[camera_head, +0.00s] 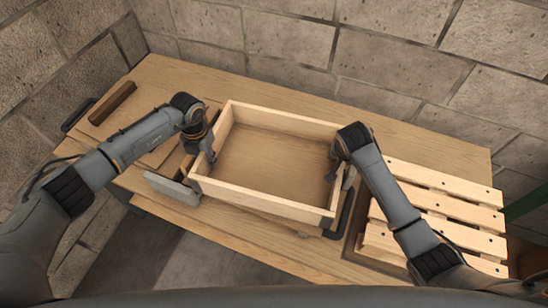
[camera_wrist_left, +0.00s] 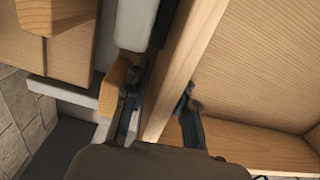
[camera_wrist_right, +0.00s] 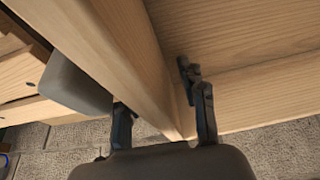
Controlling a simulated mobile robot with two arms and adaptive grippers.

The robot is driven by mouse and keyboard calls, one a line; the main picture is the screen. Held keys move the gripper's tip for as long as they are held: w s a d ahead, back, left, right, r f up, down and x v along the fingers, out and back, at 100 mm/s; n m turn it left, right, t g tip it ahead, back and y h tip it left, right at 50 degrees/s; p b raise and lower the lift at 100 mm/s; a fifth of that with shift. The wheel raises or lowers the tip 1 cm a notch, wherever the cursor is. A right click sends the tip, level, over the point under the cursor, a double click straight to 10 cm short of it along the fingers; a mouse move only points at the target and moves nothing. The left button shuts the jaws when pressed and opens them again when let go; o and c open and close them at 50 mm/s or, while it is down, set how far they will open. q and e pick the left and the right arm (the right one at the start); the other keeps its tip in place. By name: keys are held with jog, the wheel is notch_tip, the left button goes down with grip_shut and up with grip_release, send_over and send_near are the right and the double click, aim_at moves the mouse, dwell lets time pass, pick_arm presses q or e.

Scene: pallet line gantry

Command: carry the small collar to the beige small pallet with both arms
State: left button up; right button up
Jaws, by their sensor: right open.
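The small collar (camera_head: 262,205) is a shallow light-wood frame in the middle of the table, lying over or beside other timber at its front. The beige small pallet (camera_head: 440,213), with several pale slats, lies to its right. My left gripper (camera_head: 212,157) is at the collar's left wall; in the left wrist view its fingers (camera_wrist_left: 160,100) straddle that wall. Whether they press on it is unclear. My right gripper (camera_head: 338,178) is at the right wall, open; in the right wrist view its fingers (camera_wrist_right: 160,90) stand either side of the wall near a corner.
A brown wooden block (camera_head: 112,103) lies at the table's left. A grey bar (camera_head: 172,188) stands beside the collar's left wall. A block wall (camera_head: 420,60) closes off the back. Bare tabletop (camera_head: 190,80) shows behind the collar.

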pick_arm(q)
jog(key=shift+s+f, duration=0.1)
jog(key=shift+f, duration=0.2)
pick_arm(e)
jog(key=shift+f, duration=0.25)
pick_arm(q)
jog(key=shift+c, duration=0.3)
pick_arm(e)
jog(key=shift+c, duration=0.4)
pick_arm(q)
jog(key=c, duration=0.4)
pick_arm(e)
jog(key=c, duration=0.4)
pick_arm(q)
grip_shut()
pick_arm(e)
grip_shut()
pick_arm(q)
jog(key=shift+r, duration=0.1)
pick_arm(e)
jog(key=shift+w, duration=0.1)
